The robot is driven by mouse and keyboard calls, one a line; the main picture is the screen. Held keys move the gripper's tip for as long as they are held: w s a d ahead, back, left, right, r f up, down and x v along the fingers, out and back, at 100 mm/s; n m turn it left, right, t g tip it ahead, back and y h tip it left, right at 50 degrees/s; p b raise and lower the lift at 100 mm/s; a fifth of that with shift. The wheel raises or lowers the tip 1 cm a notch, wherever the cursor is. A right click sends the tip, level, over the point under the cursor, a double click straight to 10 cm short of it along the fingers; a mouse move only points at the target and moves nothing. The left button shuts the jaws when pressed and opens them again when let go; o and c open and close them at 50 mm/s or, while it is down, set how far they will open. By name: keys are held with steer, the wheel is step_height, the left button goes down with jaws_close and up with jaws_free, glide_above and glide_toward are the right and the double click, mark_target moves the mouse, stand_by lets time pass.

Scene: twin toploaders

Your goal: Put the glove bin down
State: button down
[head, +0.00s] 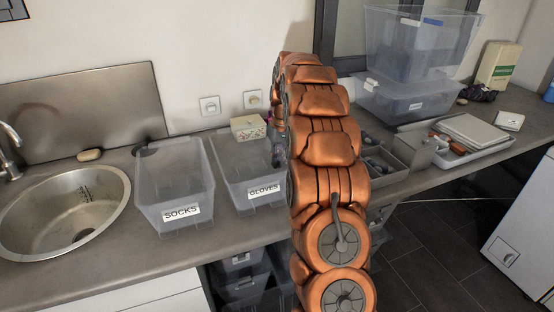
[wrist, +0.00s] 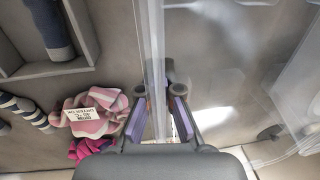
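The glove bin (head: 246,173) is a clear plastic tub with a "GLOVES" label. It stands upright on the counter, just right of the clear "SOCKS" bin (head: 176,185). My arm hides its right side in the head view. In the wrist view, my gripper (wrist: 160,100) straddles the glove bin's thin clear wall (wrist: 154,45), one purple-padded finger on each side. The fingers look apart, with a gap beside the wall. My gripper is hidden behind the arm in the head view.
A pink-and-white knitted item (wrist: 97,112) with a tag lies left of my gripper, near a striped one (wrist: 22,108). A grey tray (wrist: 85,50) is close by. A sink (head: 65,210) is at left; stacked clear bins (head: 408,98) stand at back right.

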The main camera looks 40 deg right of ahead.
steer(key=c, duration=1.3)
jaws_free()
steer(key=shift+f, duration=0.15)
